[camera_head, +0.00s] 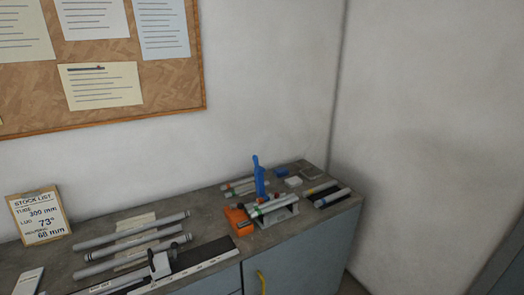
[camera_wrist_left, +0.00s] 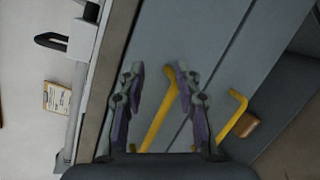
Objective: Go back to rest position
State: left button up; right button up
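My left gripper (camera_wrist_left: 161,85) shows in the left wrist view. Its two fingers stand apart with nothing between them, and it faces the grey-blue cabinet front (camera_wrist_left: 190,30), where a yellow handle (camera_wrist_left: 158,118) shows behind the finger gap. I cannot tell whether the gripper touches the cabinet, but it appears apart from it. The left gripper does not show in the head view. My right gripper is in neither view.
The bench top (camera_head: 105,208) holds several grey tubes (camera_head: 130,243), a black rail with a clamp (camera_head: 160,264), an orange tool (camera_head: 239,219), a blue upright tool (camera_head: 259,178) and a stock list board (camera_head: 40,217). A corkboard (camera_head: 170,87) hangs behind. Floor shows at the right.

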pick_arm(q)
jog(key=s+d+f+m+g+h, duration=0.1)
jog(key=s+f+m+g, duration=0.1)
jog(key=s+f+m, duration=0.45)
jog(key=s+d+f+m+g+h+b, duration=0.1)
jog(key=s+f+m+g+h, duration=0.2)
jog(key=f, duration=0.7)
jog(key=s+d+f+m+g, duration=0.1)
jog(key=s+f+m+g, duration=0.1)
jog(key=s+f+m, duration=0.5)
jog(key=s+a+f+m+g, duration=0.1)
jog(key=s+f+m+g, duration=0.2)
jog(key=s, duration=0.7)
jog(key=s+a+f+m+g, duration=0.1)
jog(key=s+f+m+g, duration=0.2)
jog(key=s+f+m, duration=0.5)
jog(key=s, duration=0.3)
jog(key=shift+a+g+b, duration=0.3)
jog(key=shift+a+b, duration=0.1)
jog(key=shift+w, duration=0.15)
